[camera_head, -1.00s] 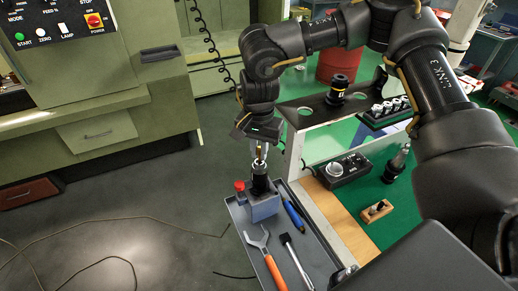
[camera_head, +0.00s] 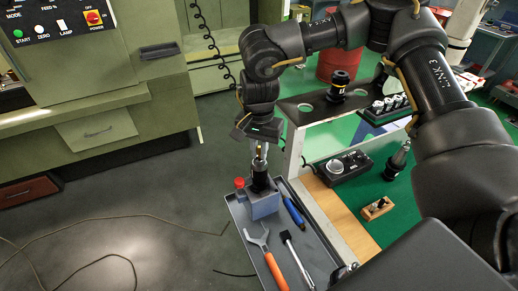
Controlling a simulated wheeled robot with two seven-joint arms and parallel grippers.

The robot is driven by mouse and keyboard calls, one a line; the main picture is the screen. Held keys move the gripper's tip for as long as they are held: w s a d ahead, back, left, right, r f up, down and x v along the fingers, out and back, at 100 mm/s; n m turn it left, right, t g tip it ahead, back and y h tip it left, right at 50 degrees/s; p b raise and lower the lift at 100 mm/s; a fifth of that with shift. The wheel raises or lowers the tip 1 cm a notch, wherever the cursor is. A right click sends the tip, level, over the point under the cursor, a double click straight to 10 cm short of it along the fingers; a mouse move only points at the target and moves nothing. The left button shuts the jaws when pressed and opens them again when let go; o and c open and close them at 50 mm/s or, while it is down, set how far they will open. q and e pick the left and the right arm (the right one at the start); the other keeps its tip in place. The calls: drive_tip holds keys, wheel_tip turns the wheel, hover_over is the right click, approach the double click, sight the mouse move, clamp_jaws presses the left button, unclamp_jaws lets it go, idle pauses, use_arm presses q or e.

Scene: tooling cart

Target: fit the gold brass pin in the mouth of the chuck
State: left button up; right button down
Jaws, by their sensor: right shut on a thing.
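My right gripper (camera_head: 259,152) points down over the grey tray and is shut on the gold brass pin (camera_head: 259,147), of which only a small gold glint shows between the fingers. The chuck (camera_head: 261,181) is a dark upright holder in a blue-grey block (camera_head: 265,206) on the tray. The gripper is directly above the chuck, with the fingertips close to its top. The chuck's mouth is hidden by the fingertips, so I cannot tell whether the pin is in it. My left gripper is not in view.
The tray (camera_head: 319,254) also holds an orange-handled wrench (camera_head: 273,262), a slim black-and-silver tool (camera_head: 296,258) and a blue-handled tool (camera_head: 294,212). A red knob (camera_head: 239,183) is beside the block. A cart shelf (camera_head: 310,108) with tool holders stands close to the right.

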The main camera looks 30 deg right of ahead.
drive_tip(key=c, duration=1.3)
unclamp_jaws()
drive_tip(key=shift+c, duration=0.2)
drive_tip(key=shift+r, duration=0.1)
drive_tip(key=shift+r, duration=0.35)
wheel_tip(320, 180, up, 9)
drive_tip(key=shift+f+b, duration=0.1)
drive_tip(key=shift+b, duration=1.1)
drive_tip(key=shift+r, duration=0.6)
